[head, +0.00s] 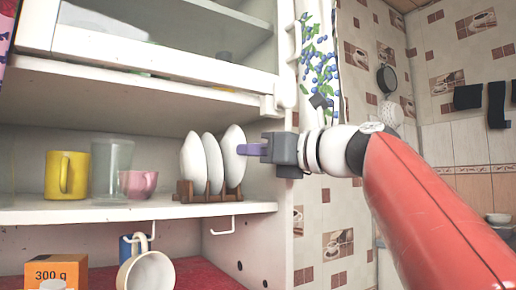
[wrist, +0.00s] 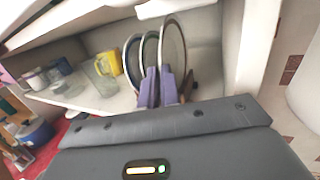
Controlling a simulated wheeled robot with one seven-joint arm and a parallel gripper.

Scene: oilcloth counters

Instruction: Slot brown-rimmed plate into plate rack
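The brown-rimmed plate (wrist: 173,45) stands nearly upright at the right end of the row of plates; it also shows in the head view (head: 232,158), where its rim colour is hard to make out. Its lower edge is at the right end of the brown wooden plate rack (head: 208,196). My gripper (head: 242,150) reaches in from the right, its purple fingers at the plate's right edge. In the wrist view the fingers (wrist: 159,82) are close together with the plate's near edge between them. The fingers partly hide the plate's lower part and the rack.
Two white plates (head: 193,164) (head: 213,164) stand left in the rack. A pink cup (head: 138,184), a glass (head: 111,168) and a yellow mug (head: 66,175) stand further left on the shelf (head: 100,212). The cabinet's right side wall (head: 287,225) and the upper shelf bound the space.

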